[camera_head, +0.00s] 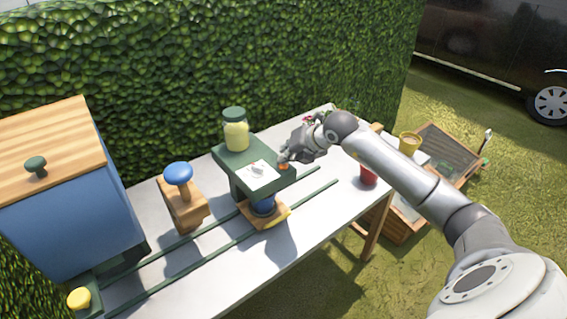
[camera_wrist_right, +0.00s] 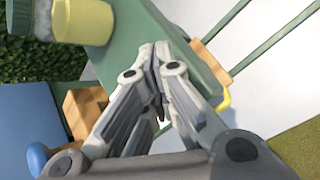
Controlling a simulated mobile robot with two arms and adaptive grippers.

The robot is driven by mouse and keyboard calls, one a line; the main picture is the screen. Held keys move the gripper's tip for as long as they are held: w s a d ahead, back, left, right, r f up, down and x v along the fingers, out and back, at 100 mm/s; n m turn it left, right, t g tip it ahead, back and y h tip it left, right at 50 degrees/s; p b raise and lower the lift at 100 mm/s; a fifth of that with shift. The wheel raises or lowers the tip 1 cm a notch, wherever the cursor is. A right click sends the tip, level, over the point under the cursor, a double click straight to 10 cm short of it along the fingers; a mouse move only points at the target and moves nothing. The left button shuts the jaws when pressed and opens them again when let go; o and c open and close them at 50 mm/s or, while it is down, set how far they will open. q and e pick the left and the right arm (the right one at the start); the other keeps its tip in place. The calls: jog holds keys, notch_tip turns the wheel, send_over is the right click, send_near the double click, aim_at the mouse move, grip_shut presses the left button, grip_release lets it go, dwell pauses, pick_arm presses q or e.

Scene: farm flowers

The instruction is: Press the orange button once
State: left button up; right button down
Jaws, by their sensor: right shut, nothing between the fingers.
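The orange button (camera_head: 284,167) is a small orange spot on the right part of the green machine's top (camera_head: 262,160), next to a white label (camera_head: 258,176). My right gripper (camera_head: 285,160) is shut and empty, with its fingertips right at the button and partly covering it. I cannot tell whether they touch it. In the right wrist view the closed fingers (camera_wrist_right: 155,50) lie over the green top (camera_wrist_right: 140,22), and the button is hidden. My left gripper is not in view.
A jar with a green lid (camera_head: 235,130) stands on the machine. A wooden block with a blue knob (camera_head: 178,173) and a blue box (camera_head: 75,215) stand left. A red pot (camera_head: 368,175) stands right.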

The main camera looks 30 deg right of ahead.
dwell(0.3)
jog(key=shift+r+p, duration=0.55)
jog(key=shift+r, duration=0.4)
notch_tip(320, 180, up, 5)
jog(key=p, duration=0.2)
jog(key=shift+p, duration=0.35)
dwell(0.4)
